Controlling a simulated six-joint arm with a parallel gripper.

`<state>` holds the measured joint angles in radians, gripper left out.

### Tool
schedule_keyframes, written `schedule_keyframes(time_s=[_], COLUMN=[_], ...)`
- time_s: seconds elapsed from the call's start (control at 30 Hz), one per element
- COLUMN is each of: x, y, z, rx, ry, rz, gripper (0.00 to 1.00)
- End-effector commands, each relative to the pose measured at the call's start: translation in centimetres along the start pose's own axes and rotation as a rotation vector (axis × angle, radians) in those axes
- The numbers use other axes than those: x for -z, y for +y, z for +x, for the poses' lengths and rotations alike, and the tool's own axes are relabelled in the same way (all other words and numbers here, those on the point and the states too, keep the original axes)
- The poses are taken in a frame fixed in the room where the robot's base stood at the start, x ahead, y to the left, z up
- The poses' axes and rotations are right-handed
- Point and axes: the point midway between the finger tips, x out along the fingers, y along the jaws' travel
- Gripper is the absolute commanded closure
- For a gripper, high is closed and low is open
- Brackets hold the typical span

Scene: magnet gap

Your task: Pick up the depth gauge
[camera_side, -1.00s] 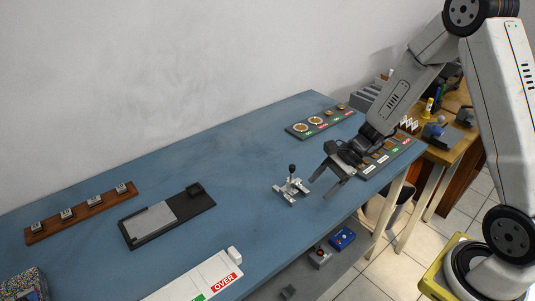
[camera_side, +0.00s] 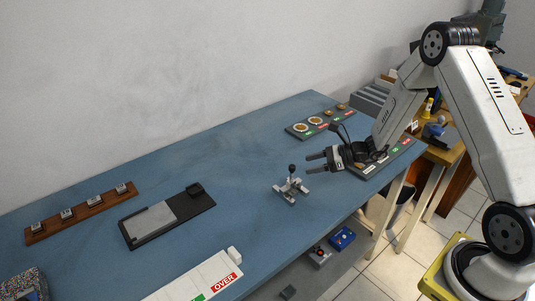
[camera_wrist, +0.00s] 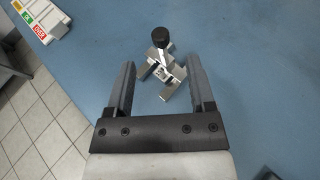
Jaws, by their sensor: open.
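The depth gauge, which I take to be the small silver device with a black knob on top (camera_side: 290,187), stands upright on the blue bench (camera_side: 245,165). It also shows in the wrist view (camera_wrist: 165,66), ahead of and between the fingers. My gripper (camera_side: 316,162) is open and empty. In the side view it is to the right of the device and apart from it, its fingers pointing left. In the wrist view the gripper (camera_wrist: 160,82) has a dark finger on each side, with the device beyond the tips.
A dark plate with a grey slab (camera_side: 155,218) lies left of the device. A wooden rack with several small blocks (camera_side: 82,213) is farther left. A white tray marked OVER (camera_side: 200,277) is at the front edge. Boards with round pieces (camera_side: 310,125) lie behind. Bench around the device is clear.

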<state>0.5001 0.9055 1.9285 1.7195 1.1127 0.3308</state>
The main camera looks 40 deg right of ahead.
Motion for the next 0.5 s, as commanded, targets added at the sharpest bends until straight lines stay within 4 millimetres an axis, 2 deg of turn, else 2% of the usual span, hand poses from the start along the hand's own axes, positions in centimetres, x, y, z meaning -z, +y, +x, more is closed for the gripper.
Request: schedule_keyframes(time_s=[0.1, 0.37, 0.5], x=[0.0, 0.0, -0.1], y=[0.1, 0.0, 0.1], z=[1.0, 1.4, 2.2], rx=[-0.002, -0.001, -0.004], ry=[0.001, 0.001, 0.002], rz=[-0.001, -0.001, -0.003], gripper=[0.3, 0.3, 0.3])
